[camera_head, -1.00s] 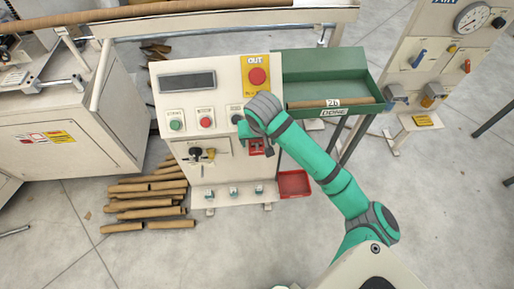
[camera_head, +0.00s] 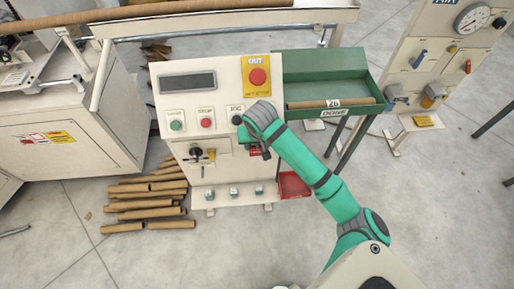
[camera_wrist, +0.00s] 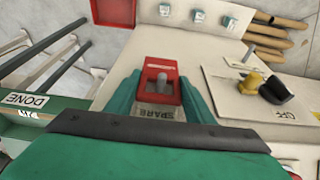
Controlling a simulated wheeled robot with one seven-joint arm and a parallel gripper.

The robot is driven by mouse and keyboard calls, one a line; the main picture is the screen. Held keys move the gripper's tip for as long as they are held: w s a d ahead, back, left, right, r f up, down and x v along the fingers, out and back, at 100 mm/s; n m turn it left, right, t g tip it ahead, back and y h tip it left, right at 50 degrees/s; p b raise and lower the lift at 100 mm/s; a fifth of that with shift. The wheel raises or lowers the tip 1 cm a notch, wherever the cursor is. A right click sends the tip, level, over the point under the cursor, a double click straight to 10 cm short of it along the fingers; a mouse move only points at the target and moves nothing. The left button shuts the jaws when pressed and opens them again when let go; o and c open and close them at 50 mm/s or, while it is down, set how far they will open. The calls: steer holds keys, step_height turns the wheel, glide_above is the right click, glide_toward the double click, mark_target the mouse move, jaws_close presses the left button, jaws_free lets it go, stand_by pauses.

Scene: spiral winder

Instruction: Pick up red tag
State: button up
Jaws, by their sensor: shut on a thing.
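The red tag (camera_wrist: 161,66) is between the two green fingers of my gripper (camera_wrist: 160,82) in the wrist view. It has a pale label line at its top and a grey peg in its opening. A SPARE label (camera_wrist: 160,113) sits just below it on the panel. I cannot tell whether the tag is clear of the peg. In the head view my gripper (camera_head: 262,151) is at the front of the control panel, and only a small red bit of the tag (camera_head: 256,153) shows; the rest is hidden behind the gripper.
A green DONE tray (camera_head: 320,67) holds a brown tube numbered 26. A red bin (camera_head: 295,186) is low at right. Brown tubes (camera_head: 150,205) lie on the floor at left.

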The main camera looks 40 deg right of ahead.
steer(key=shift+r, duration=0.75)
steer(key=s+a, duration=0.9)
steer(key=s, duration=0.6)
steer(key=shift+s+a, duration=0.15)
steer(key=shift+a, duration=0.05)
steer(key=shift+s, duration=0.1)
